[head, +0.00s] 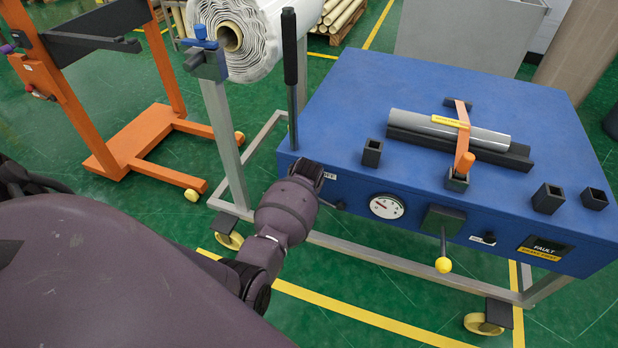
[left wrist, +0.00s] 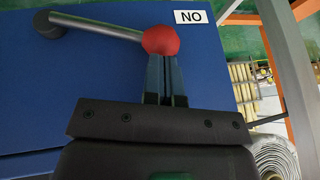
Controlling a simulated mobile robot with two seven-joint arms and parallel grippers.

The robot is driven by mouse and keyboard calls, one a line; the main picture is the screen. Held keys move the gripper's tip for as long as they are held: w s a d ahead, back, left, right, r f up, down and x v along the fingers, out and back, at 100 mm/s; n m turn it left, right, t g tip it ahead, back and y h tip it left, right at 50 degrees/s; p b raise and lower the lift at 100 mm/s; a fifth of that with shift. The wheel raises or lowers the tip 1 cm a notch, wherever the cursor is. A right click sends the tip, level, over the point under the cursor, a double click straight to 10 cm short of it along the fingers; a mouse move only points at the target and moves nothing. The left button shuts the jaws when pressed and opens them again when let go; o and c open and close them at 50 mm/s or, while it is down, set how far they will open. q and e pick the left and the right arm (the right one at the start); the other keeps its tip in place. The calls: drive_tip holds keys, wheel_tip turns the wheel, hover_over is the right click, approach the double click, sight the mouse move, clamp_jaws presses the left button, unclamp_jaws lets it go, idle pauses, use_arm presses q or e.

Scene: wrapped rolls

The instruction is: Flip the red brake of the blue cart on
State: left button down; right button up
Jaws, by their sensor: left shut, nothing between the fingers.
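The blue cart (head: 350,95) stands at the right in the head view, and its blue side (left wrist: 60,95) fills much of the left wrist view. A grey brake lever (left wrist: 98,27) runs from a dark pivot (left wrist: 47,24) to a red ball knob (left wrist: 161,40). A white label (left wrist: 191,17) beside the knob appears upside down as "NO". My left gripper (left wrist: 166,66) is shut and empty, its fingertips right at the knob; I cannot tell whether they touch. In the head view my left wrist is at the cart's front left corner; its fingertips and the red knob are hidden. My right gripper is out of view.
The cart carries a grey roll (head: 400,124) under an orange clamp, a black upright handle (head: 290,60), a gauge (head: 387,206) and a yellow-knobbed lever (head: 443,264). A white wrapped roll (head: 270,45) and an orange frame (head: 150,140) stand at left.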

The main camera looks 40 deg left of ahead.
use_arm(q)
drive_tip(key=shift+s+a+f, duration=0.2)
drive_tip(key=shift+a+f, duration=0.25)
drive_tip(key=shift+f, duration=0.2)
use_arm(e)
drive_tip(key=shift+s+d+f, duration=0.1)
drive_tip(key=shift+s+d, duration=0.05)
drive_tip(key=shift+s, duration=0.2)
use_arm(q)
drive_tip(key=shift+s+a+f, duration=0.1)
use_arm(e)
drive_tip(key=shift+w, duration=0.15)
